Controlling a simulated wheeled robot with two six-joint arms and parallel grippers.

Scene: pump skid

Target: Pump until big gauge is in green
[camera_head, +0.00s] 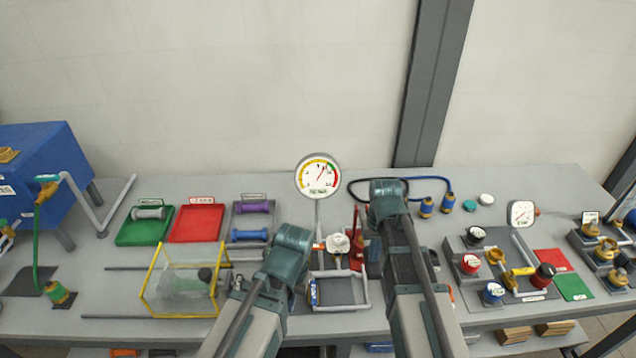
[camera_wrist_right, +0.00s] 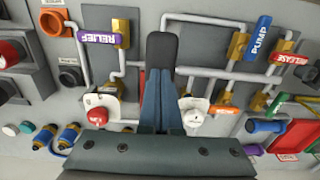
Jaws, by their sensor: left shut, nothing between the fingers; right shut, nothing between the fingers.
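The big gauge (camera_head: 318,177) stands upright on a thin post at the middle of the table. Its dial has yellow, green and red bands; its needle points up and right, near the green band, but the exact reading is too small to tell. A blue PUMP handle (camera_wrist_right: 259,38) shows in the right wrist view, with a red RELEASE handle (camera_wrist_right: 285,58) near it. My left gripper (camera_head: 291,243) is shut and empty, below and left of the gauge. My right gripper (camera_head: 388,194) is shut and empty, right of the gauge; its fingers (camera_wrist_right: 163,50) touch neither handle.
A purple RELIEF handle (camera_wrist_right: 100,38) sits on the pipework. Green (camera_head: 144,227) and red (camera_head: 197,223) trays and a yellow-framed clear box (camera_head: 185,282) stand left. A smaller gauge (camera_head: 521,213) and valve panel stand right. A blue hose (camera_head: 430,178) lies behind my right gripper.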

